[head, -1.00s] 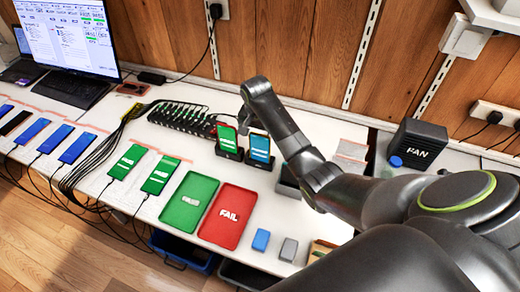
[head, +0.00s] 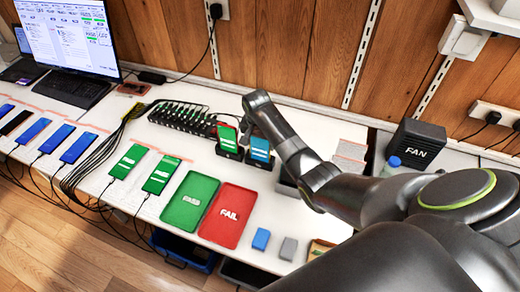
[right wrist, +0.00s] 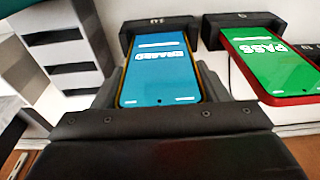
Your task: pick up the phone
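A phone with a blue screen and a pale label (head: 260,149) stands tilted in a black dock beside a second phone with a green screen (head: 227,139). The blue-screen phone also shows in the right wrist view (right wrist: 158,65), with a yellow-orange edge, near the gripper. My right gripper (right wrist: 161,80) has one dark finger along each side of it and looks open; any contact is hard to tell. In the head view the right gripper (head: 247,132) is small and partly hidden by my wrist. The green phone (right wrist: 278,62) reads PASS and has a red edge. My left gripper is not in view.
A green tray (head: 178,219) and a red FAIL tray (head: 240,212) lie in front of the docks. A black hub with cables (head: 183,117) stands to the left. A black FAN box (head: 416,143) is at the right. Several phones lie along the left side.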

